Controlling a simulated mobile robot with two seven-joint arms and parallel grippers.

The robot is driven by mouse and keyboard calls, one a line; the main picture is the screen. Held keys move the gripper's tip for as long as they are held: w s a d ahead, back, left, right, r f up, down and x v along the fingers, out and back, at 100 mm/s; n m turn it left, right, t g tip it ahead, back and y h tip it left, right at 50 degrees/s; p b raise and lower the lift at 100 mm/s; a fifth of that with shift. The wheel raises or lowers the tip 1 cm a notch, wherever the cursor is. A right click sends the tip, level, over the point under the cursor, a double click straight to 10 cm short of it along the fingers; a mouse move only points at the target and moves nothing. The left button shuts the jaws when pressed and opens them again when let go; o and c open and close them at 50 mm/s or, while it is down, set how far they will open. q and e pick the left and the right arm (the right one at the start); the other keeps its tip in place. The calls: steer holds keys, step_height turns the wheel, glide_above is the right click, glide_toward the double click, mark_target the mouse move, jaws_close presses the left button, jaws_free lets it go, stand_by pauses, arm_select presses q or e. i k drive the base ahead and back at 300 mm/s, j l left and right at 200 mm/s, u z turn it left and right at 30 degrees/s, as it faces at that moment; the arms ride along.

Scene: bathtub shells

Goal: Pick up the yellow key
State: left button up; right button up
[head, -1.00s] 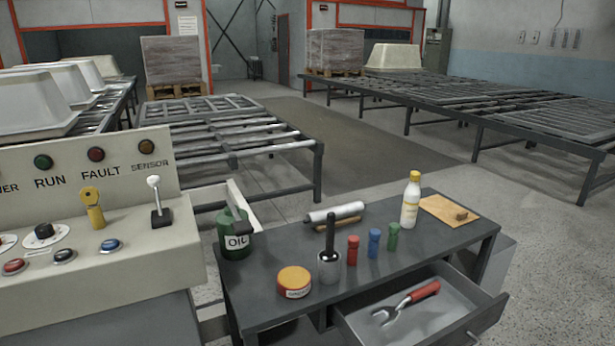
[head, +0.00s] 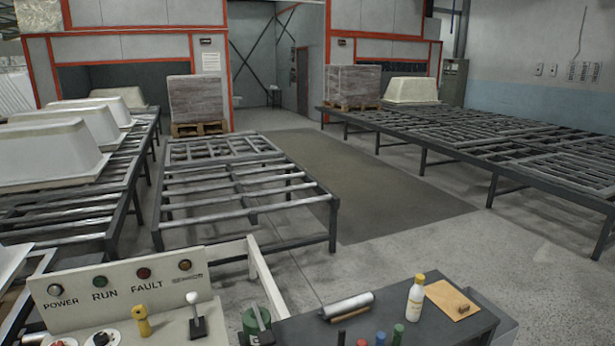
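The yellow key (head: 141,320) stands upright in the sloped face of the cream control panel (head: 75,293), low in the head view. It sits between a black knob on its left and a white-tipped lever (head: 196,316) on its right. Its lower end is near the bottom edge of the picture. Neither of my grippers shows in the head view.
Roller tables (head: 240,190) stand behind. Bare floor (head: 420,245) lies to the right.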

mark_target(140, 313)
steer(key=z, duration=1.05)
steer(key=u, duration=2.1)
